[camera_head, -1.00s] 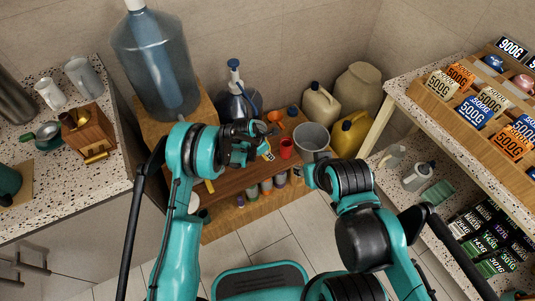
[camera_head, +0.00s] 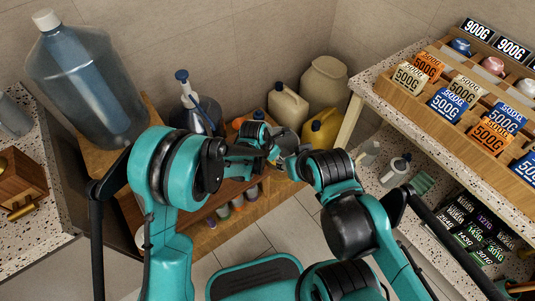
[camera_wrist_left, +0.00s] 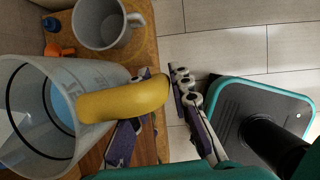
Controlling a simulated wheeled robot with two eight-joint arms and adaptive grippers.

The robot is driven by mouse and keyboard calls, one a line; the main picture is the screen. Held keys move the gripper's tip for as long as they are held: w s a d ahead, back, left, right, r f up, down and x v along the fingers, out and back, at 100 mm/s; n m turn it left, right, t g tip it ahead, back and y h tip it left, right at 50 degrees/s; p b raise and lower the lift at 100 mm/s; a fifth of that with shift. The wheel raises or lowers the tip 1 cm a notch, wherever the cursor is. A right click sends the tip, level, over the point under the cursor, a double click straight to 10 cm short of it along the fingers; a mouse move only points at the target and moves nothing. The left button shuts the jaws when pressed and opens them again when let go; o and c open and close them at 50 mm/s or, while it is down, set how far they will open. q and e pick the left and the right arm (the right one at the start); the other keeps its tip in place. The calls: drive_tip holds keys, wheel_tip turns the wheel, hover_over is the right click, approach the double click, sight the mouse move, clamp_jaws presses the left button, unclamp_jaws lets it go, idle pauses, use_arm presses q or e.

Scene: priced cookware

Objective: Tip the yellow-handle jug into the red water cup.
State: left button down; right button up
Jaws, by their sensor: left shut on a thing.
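The clear jug (camera_wrist_left: 40,110) with a thick yellow handle (camera_wrist_left: 125,98) fills the left of the left wrist view. Something blue shows inside or through it. My left gripper (camera_wrist_left: 163,78) is shut on the yellow handle. In the head view my left gripper (camera_head: 275,143) is over the low wooden shelf, and my arm hides most of the jug. The red cup does not show now; my left arm covers the place where it stood. My right arm reaches in from the right, but its fingers are hidden.
A grey pitcher (camera_wrist_left: 100,22) stands on the wood beside the jug, with an orange item (camera_wrist_left: 58,50) and a blue item (camera_wrist_left: 50,24) nearby. Yellow (camera_head: 322,128) and beige (camera_head: 288,106) cans stand behind. The priced shelf (camera_head: 470,90) is at right.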

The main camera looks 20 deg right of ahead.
use_arm(q)
drive_tip(key=shift+s+d+r, duration=0.1)
drive_tip(key=shift+d+r, duration=0.05)
drive_tip(key=shift+s+d+r+g+h, duration=0.15)
drive_tip(key=shift+r+g+h, duration=0.15)
drive_tip(key=shift+g+h, duration=0.35)
drive_tip(key=r+g+h, duration=0.1)
drive_tip(key=h, duration=0.1)
drive_tip(key=r+n+g+h+b, duration=0.1)
drive_tip(key=h, duration=0.1)
drive_tip(key=r+g+h, duration=0.1)
drive_tip(key=h, duration=0.1)
drive_tip(key=shift+s+d+n+b, duration=0.1)
drive_tip(key=shift+d+n+b, duration=0.1)
drive_tip(key=shift+n+b, duration=0.2)
drive_tip(key=shift+r+g, duration=0.2)
drive_tip(key=shift+g, duration=0.05)
drive_tip(key=shift+a+r+h, duration=0.2)
drive_tip(key=shift+h, duration=0.35)
